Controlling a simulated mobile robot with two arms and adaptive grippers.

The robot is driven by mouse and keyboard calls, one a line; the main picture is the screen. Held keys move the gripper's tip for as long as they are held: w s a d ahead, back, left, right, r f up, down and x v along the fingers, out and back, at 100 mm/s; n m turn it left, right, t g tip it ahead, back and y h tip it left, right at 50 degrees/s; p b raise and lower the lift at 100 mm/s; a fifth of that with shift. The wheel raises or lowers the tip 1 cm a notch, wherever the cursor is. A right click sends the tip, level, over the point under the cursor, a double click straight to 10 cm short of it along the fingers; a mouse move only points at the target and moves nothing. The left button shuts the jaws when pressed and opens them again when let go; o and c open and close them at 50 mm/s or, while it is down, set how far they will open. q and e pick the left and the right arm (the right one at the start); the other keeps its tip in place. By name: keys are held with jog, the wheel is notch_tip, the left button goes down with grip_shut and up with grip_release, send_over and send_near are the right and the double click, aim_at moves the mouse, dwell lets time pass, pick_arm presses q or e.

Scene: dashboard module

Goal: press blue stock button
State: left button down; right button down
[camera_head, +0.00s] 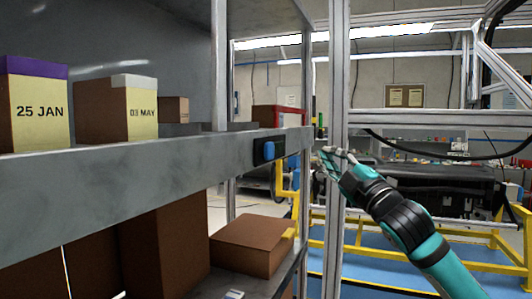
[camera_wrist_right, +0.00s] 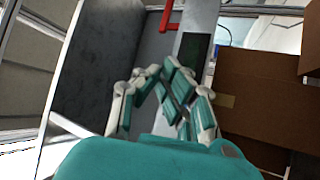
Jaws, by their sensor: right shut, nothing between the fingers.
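The blue button (camera_head: 269,150) sits on a black panel (camera_head: 259,157) on the front edge of the grey shelf, near its right end. My right gripper (camera_head: 328,158) is shut and empty, to the right of the button in the head view and apart from it in the picture. The wrist view shows its teal and white fingers (camera_wrist_right: 172,92) closed together over a grey surface. I cannot make out the blue button in that view. My left gripper is not in view.
Boxes labelled 25 JAN (camera_head: 38,112) and 03 MAY (camera_head: 140,112) stand on the grey shelf (camera_head: 120,172). Brown boxes (camera_head: 250,245) sit on the level below. A metal upright (camera_head: 338,100) stands close to my right gripper. Yellow rails (camera_head: 365,258) lie behind.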

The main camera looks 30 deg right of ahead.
aim_at(270, 151)
jog(key=shift+a, duration=0.1)
jog(key=w+a+p, duration=0.3)
jog(key=w+a, duration=0.2)
jog(key=w, duration=0.1)
jog(key=shift+w+a+p, duration=0.3)
jog(key=shift+w+p, duration=0.05)
jog(key=shift+p, duration=0.05)
dwell(0.3)
dwell(1.3)
jog(key=shift+w+a, duration=0.3)
